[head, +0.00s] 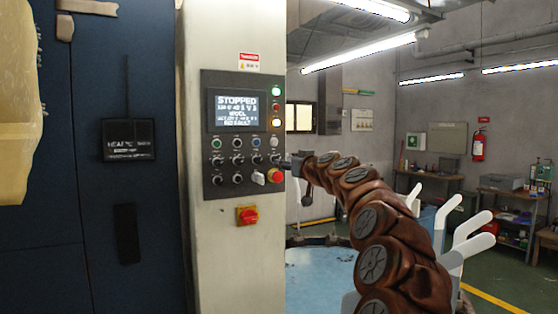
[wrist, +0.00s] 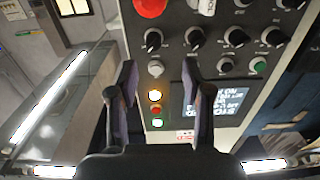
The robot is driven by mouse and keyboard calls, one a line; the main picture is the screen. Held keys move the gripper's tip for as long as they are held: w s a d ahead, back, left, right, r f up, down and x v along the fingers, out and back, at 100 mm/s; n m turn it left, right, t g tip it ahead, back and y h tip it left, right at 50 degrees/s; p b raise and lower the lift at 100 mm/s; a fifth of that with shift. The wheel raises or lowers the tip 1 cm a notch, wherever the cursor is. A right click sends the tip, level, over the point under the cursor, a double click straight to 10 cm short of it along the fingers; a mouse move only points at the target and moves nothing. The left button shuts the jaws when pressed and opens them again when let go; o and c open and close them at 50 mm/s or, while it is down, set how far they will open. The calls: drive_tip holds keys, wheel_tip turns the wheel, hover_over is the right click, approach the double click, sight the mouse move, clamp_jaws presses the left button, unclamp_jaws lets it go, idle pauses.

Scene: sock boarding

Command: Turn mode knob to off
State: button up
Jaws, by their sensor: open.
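The control panel (head: 205,130) in the head view carries rows of knobs and buttons under a lit screen reading STOPPED (head: 237,110). Black rotary knobs (head: 237,160) fill the middle row; a pale knob (head: 258,178) sits in the bottom row beside a red mushroom button (head: 274,175). Labels are too small to tell which is the mode knob. My gripper (head: 298,165) is at the panel's right edge. The wrist view shows the panel upside down, with my gripper (wrist: 160,70) open and empty. Black knobs (wrist: 153,40) and the pale knob (wrist: 205,6) lie past its fingertips.
A red-and-yellow switch (head: 247,215) is below the panel. Lit indicator lamps (head: 276,107) are beside the screen. A dark blue machine door (head: 60,180) is at left. A blue table (head: 320,270) and white sock-board forms (head: 470,235) stand at right.

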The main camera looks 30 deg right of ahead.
sight(279, 158)
drive_tip(key=w, duration=0.1)
drive_tip(key=w+d+p, duration=0.1)
drive_tip(key=w+p, duration=0.1)
drive_tip(key=w, duration=0.1)
drive_tip(key=shift+d+r, duration=0.15)
drive_tip(key=shift+r, duration=0.15)
drive_tip(key=shift+w+d+f+p, duration=0.15)
drive_tip(key=shift+w+p, duration=0.75)
drive_tip(key=shift+w, duration=0.9)
clamp_jaws()
